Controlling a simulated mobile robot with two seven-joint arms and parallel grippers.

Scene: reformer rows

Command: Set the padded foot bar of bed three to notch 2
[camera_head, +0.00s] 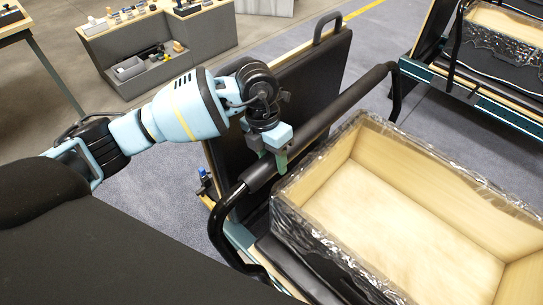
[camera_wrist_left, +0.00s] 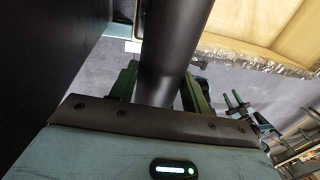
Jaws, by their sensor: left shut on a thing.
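The padded foot bar (camera_head: 335,112) is a black roller on bent black side arms, raised and running diagonally across the near bed in the head view. My left gripper (camera_head: 276,160) is shut on the bar near its lower left end. In the left wrist view the bar (camera_wrist_left: 172,40) passes between the two green fingers of the gripper (camera_wrist_left: 160,90). The notches are not discernible, so I cannot tell which one the bar is in. My right gripper is not in view.
A wooden box wrapped in clear film (camera_head: 400,215) sits on the bed right beside the bar. A dark upright padded board (camera_head: 310,80) stands behind the bar. Another bed (camera_head: 475,95) is at the upper right. A grey counter (camera_head: 160,55) with small items stands at the back.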

